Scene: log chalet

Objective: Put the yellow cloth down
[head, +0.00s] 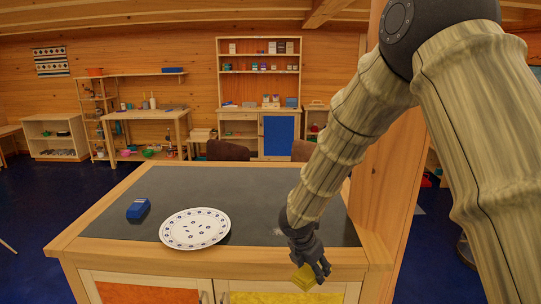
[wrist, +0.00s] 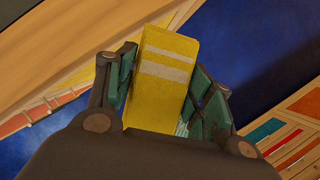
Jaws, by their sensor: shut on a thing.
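The yellow cloth (wrist: 160,85) is a folded block with two pale stripes, seen close in the wrist view. My gripper (wrist: 163,88) is shut on it, with a finger on each side. In the head view my gripper (head: 312,270) is at the front right edge of the counter (head: 262,183), and the cloth (head: 303,278) shows as a small yellow patch below the fingers. The cloth appears to be in front of the counter's edge, over the floor side. Part of it is hidden by the fingers.
A white patterned plate (head: 195,228) lies on the dark counter top, with a blue block-like item (head: 138,208) left of it. The counter's middle and back are clear. A wooden post (head: 385,190) stands at the counter's right. Shelves and a workbench line the far wall.

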